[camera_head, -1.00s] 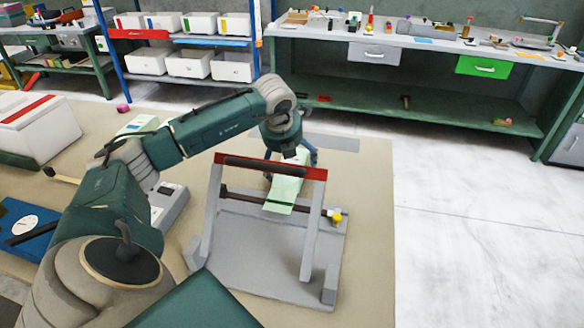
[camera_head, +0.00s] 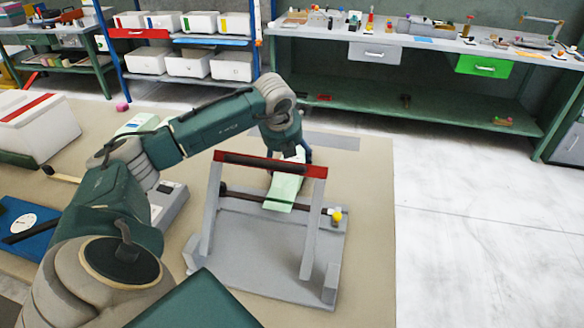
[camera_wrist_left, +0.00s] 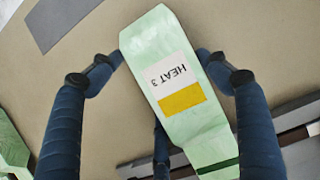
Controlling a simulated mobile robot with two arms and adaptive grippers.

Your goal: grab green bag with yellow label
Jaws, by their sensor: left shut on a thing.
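The green bag (camera_head: 284,188) is pale green and extends toward me into the frame of a grey press (camera_head: 262,250). In the left wrist view the bag (camera_wrist_left: 205,130) shows a white label reading HEAT 3 with a yellow block (camera_wrist_left: 182,99), and a dark green stripe lower down. My left gripper (camera_head: 288,158) is behind the press's red top bar, at the bag's far part. In the left wrist view its fingers (camera_wrist_left: 160,62) are on both sides of the bag, shut on it. The red bar partly hides the bag and fingers in the head view. My right gripper is not in view.
The press has a red top bar (camera_head: 270,165) and a yellow knob (camera_head: 337,216). A white box (camera_head: 40,125) and a blue tray (camera_head: 30,225) are on the left. Shelves with white bins (camera_head: 187,63) and a workbench (camera_head: 440,45) stand behind. Floor at right is clear.

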